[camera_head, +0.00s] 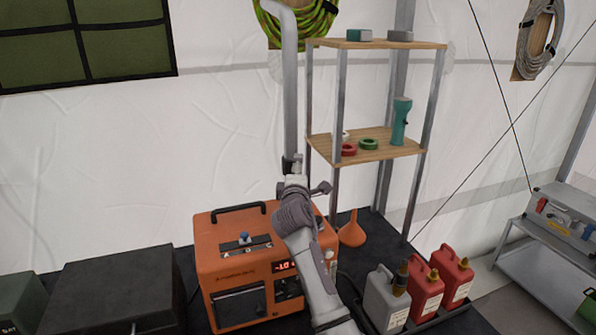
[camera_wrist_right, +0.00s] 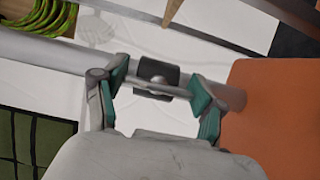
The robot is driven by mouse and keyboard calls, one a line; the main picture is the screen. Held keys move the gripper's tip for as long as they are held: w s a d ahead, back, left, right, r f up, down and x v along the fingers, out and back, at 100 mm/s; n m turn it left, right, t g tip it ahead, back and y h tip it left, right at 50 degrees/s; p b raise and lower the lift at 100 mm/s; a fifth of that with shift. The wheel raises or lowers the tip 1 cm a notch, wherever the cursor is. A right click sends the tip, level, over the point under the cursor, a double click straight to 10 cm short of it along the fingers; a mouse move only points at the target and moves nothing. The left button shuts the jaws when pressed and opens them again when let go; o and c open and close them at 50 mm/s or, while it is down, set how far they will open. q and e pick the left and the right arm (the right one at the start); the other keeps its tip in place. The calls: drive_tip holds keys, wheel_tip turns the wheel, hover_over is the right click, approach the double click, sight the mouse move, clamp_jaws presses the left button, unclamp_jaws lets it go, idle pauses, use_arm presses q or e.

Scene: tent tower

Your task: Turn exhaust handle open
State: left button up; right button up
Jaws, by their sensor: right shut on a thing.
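The grey exhaust pipe (camera_head: 291,90) rises behind the orange generator (camera_head: 225,258) and bends over at the top. It also crosses the right wrist view (camera_wrist_right: 48,50) at a slant. The exhaust handle (camera_wrist_right: 172,91) is a thin metal bar by a dark bracket on the pipe. My right gripper (camera_wrist_right: 158,88) is shut on the handle, with its teal finger pads at either end of the bar. In the head view my right gripper (camera_head: 292,166) reaches the lower pipe and hides most of the handle. My left gripper is out of view.
A shelf (camera_head: 370,150) with a teal flashlight (camera_head: 401,122) and tape rolls stands just right of the pipe. An orange funnel (camera_head: 352,231) and several fuel cans (camera_head: 425,290) stand to the right of my arm. A dark case (camera_head: 115,290) is at left.

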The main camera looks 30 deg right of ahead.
idle(0.4)
drive_tip(key=o, duration=1.2)
drive_tip(key=shift+c, duration=0.2)
drive_tip(key=v, duration=1.2)
